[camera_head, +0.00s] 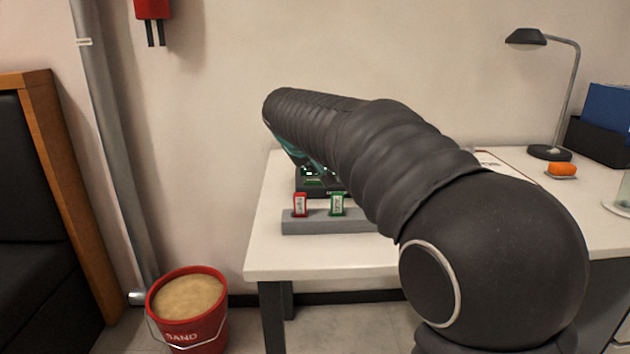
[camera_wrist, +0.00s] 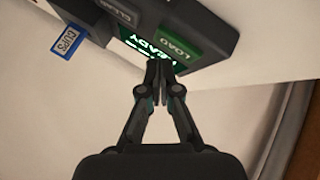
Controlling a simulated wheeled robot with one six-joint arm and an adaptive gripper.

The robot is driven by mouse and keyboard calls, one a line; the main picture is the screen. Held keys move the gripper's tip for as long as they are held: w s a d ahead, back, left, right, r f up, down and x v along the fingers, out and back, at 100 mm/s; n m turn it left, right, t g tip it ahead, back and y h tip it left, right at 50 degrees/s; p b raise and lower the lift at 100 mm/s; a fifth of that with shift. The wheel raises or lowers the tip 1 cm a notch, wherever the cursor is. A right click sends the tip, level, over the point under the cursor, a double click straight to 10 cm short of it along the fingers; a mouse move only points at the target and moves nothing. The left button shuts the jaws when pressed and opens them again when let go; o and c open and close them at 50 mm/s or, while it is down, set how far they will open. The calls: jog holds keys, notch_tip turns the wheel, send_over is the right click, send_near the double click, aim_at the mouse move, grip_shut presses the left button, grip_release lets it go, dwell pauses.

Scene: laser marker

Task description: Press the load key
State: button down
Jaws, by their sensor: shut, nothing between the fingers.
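The laser marker (camera_wrist: 217,38) is a dark box on the white table. In the wrist view it has a green key marked LOAD (camera_wrist: 179,46) and a lit green display (camera_wrist: 140,42) reading READY. My gripper (camera_wrist: 158,68) is shut and empty. Its fingertips overlap the display's edge in the picture, just left of and below the load key; I cannot tell whether they touch the panel. In the head view the marker (camera_head: 308,184) is partly hidden behind my arm, and my gripper is hidden.
A grey rack (camera_head: 300,226) with a red tag (camera_head: 300,205) and a green tag (camera_head: 338,204) stands in front of the marker. A blue tag (camera_wrist: 70,38) shows beside the marker. A lamp (camera_head: 549,152) and orange object (camera_head: 562,168) are at right. A sand bucket (camera_head: 190,325) stands on the floor.

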aim_at(314, 181)
jog(key=shift+f, duration=0.15)
dwell(0.5)
jog(key=shift+f+b, duration=0.3)
jog(key=shift+b, duration=0.1)
jog(key=shift+f+b, duration=0.3)
jog(key=shift+f, duration=0.05)
dwell(0.6)
jog(key=shift+r, duration=0.1)
dwell(0.3)
jog(key=shift+r+p, duration=0.7)
jog(key=shift+r, duration=0.05)
jog(key=shift+r+p, duration=2.05)
jog(key=shift+r, duration=0.45)
